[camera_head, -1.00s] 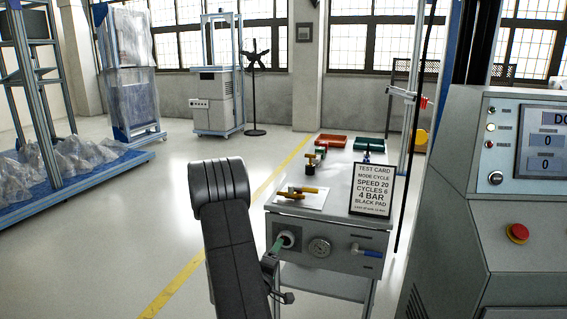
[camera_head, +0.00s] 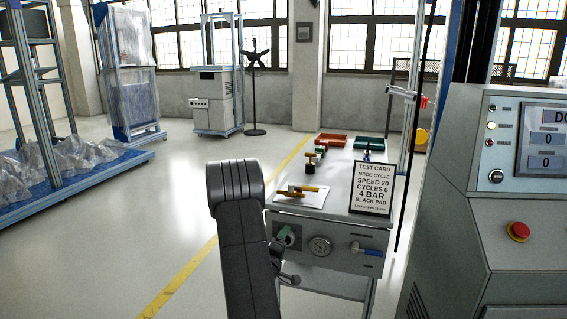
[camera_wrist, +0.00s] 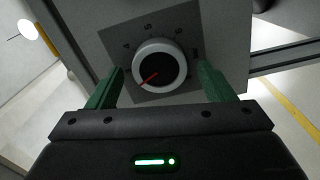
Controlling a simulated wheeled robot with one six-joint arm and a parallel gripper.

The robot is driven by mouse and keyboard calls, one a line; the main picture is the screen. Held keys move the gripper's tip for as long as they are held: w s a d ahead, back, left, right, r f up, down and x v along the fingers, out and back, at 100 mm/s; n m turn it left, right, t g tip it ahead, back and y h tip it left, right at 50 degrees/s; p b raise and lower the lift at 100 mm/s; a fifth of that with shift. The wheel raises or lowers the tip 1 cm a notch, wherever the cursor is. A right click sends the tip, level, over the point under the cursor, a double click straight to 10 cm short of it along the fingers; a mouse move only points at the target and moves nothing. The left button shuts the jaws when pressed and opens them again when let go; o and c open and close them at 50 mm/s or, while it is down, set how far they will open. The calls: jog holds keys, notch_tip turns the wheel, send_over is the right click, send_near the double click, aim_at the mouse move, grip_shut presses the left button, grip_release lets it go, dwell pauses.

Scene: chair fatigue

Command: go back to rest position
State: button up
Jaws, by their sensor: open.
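My gripper (camera_wrist: 158,84) is open in the wrist view, its two green fingers apart on either side of a round knob. The knob (camera_wrist: 159,68) is black with a pale ring and a red pointer, on a dark numbered plate. I cannot tell whether the fingers touch it. In the head view the knob (camera_head: 287,234) is on the left of the grey control box front (camera_head: 340,262). My dark arm stands in front and hides most of the gripper there.
A gauge (camera_head: 320,246) and a blue-handled valve (camera_head: 367,250) sit right of the knob. A test card (camera_head: 372,189) stands on the box top. A grey console (camera_head: 480,230) with a red stop button (camera_head: 518,232) is at right. Open floor lies left.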

jog(key=shift+s+a+r+m+b, duration=0.15)
jog(key=shift+s+m+b, duration=0.4)
jog(key=shift+m+b, duration=1.15)
jog(key=shift+s+a+f+m+b, duration=0.1)
jog(key=shift+s+m+b, duration=0.5)
jog(key=shift+m, duration=2.25)
jog(key=shift+s+a+r+m+b, duration=0.15)
jog(key=shift+s+m+b, duration=0.3)
jog(key=shift+m+b, duration=1.3)
jog(key=shift+s+f+m+p, duration=0.1)
jog(key=shift+m+p, duration=0.4)
jog(key=shift+p, duration=0.1)
